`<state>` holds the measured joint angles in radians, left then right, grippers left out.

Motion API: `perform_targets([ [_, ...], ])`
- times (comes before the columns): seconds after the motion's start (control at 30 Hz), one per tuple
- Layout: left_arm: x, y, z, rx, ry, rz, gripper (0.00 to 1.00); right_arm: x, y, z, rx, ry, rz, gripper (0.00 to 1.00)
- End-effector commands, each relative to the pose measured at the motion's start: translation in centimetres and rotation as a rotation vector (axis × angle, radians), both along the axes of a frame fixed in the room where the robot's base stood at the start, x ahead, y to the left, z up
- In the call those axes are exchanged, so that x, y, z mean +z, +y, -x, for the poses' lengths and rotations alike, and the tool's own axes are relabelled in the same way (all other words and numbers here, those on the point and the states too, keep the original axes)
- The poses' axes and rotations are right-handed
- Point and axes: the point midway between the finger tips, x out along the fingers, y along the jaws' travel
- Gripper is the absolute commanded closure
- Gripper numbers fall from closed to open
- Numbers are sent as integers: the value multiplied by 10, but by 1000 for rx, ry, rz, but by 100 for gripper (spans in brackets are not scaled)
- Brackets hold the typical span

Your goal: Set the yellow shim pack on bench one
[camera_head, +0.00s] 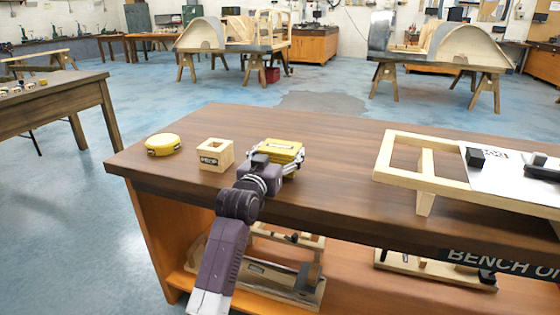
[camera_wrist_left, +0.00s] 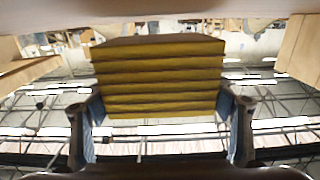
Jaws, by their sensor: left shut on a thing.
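My right gripper is not in view.
A pale wooden frame (camera_head: 425,180) covers the bench's right part. The top between pack and frame is clear.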

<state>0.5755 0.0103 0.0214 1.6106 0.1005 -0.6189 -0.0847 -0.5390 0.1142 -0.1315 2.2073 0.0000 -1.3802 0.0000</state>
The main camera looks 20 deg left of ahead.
Motion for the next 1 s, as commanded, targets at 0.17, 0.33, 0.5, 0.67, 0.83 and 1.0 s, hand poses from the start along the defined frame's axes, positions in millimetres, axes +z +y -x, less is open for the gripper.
perform_targets([
  [0.17, -18, 0, 0, 0, -5, 0, 63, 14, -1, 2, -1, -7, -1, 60],
  [0.33, -18, 0, 0, 0, -5, 0, 63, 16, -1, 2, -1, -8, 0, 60],
  [0.5, -21, 0, 0, 0, -1, 0, 24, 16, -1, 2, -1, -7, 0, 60],
  [0.67, -20, 0, 0, 0, -1, 0, 8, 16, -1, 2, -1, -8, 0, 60],
  [0.83, -20, 0, 0, 0, -1, 0, 8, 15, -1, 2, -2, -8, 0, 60],
  [1.0, -19, 0, 2, 0, -1, 0, 8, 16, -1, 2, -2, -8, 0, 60],
])
